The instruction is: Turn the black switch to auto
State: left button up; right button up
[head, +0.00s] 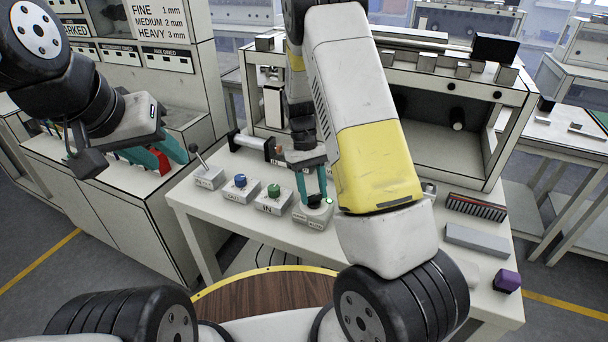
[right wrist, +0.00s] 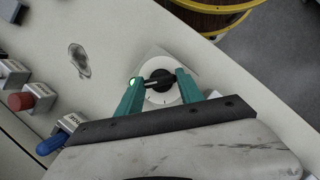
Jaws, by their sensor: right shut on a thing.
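The black switch (right wrist: 158,80) is a round knob on a white dial plate, with a green lit lamp beside it. My right gripper (right wrist: 159,78) has its teal fingertips on both sides of the knob and is shut on it. A pale line on the knob runs toward the green lamp side; the dial markings are too small to read. In the head view the right gripper (head: 313,197) reaches down to the switch's grey box (head: 312,216), and its fingers mostly hide the knob.
A lever box (head: 208,178), a blue-knob box (head: 239,191) and a green-knob box (head: 273,201) stand in a row left of the switch. A black terminal strip (head: 476,207), a grey bar (head: 477,241) and a purple knob (head: 507,281) are at the right.

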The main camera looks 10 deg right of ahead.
jog(key=shift+m, duration=0.5)
jog(key=o, duration=1.4)
jog(key=v, duration=0.7)
jog(key=shift+w+d+r, duration=0.1)
jog(key=shift+w+r, duration=0.1)
jog(key=shift+r, duration=0.15)
